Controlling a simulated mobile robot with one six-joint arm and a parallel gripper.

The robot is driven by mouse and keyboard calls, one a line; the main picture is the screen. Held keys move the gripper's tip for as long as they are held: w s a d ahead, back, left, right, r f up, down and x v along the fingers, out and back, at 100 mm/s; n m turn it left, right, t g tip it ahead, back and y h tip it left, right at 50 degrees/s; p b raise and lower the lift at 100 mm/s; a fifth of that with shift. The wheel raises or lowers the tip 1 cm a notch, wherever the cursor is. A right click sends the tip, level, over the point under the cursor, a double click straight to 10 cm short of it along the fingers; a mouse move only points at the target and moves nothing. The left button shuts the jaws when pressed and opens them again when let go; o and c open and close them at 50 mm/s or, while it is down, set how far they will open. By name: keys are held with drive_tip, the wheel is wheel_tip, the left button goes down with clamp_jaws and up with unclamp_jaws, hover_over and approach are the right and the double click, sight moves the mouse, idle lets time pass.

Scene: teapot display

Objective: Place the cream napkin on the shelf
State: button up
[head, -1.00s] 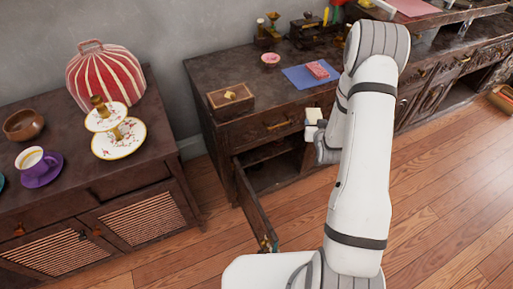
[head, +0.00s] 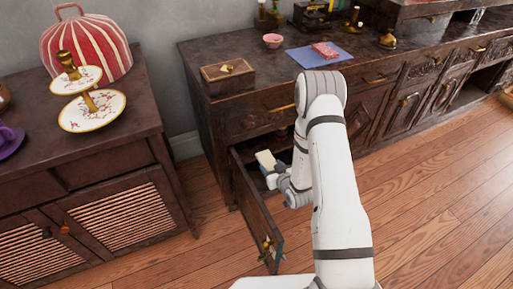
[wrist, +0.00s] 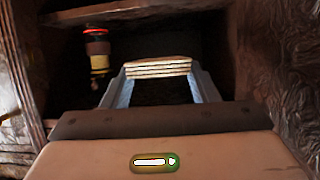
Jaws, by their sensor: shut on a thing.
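The cream napkin (wrist: 158,67) shows in the wrist view as a folded, layered stack with its edge toward the camera. My gripper (wrist: 158,76) is shut on it, with a blue-grey finger at each side. In the head view my gripper (head: 273,175) is low at the open cabinet's mouth, beside the open door. A wooden shelf board (wrist: 140,13) crosses the top of the wrist view, above the napkin. The dark cabinet space lies behind the napkin, and its depth is hard to tell.
The open cabinet door (head: 254,205) stands out to the left of my gripper. A dark jar (wrist: 97,52) with a red top stands inside at left. Cabinet walls close in on both sides. A wooden box (head: 228,77) and a blue mat (head: 302,56) lie on top.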

drive_tip(key=shift+s+a+f+b, duration=0.15)
drive_tip(key=shift+a+f+b, duration=0.15)
drive_tip(key=shift+f, duration=0.3)
drive_tip(key=shift+s+a+f+b, duration=0.1)
drive_tip(key=shift+a+f+b, duration=0.1)
drive_tip(key=shift+a+f, duration=0.3)
drive_tip(key=shift+w+a+f+n+y, duration=0.1)
drive_tip(key=shift+w+f+n+y, duration=0.05)
drive_tip(key=shift+f+n+y, duration=0.2)
drive_tip(key=b, duration=0.6)
hover_over(247, 153)
drive_tip(key=shift+s, duration=0.2)
drive_tip(key=shift+s+f+b, duration=0.1)
drive_tip(key=shift+f+b, duration=0.2)
drive_tip(key=shift+f, duration=0.35)
drive_tip(key=shift+w+f+b, duration=0.2)
drive_tip(key=shift+f+b, duration=1.5)
drive_tip(key=shift+f, duration=1)
drive_tip(key=shift+f, duration=0.1)
drive_tip(key=o, duration=1.1)
drive_tip(key=shift+c, duration=0.2)
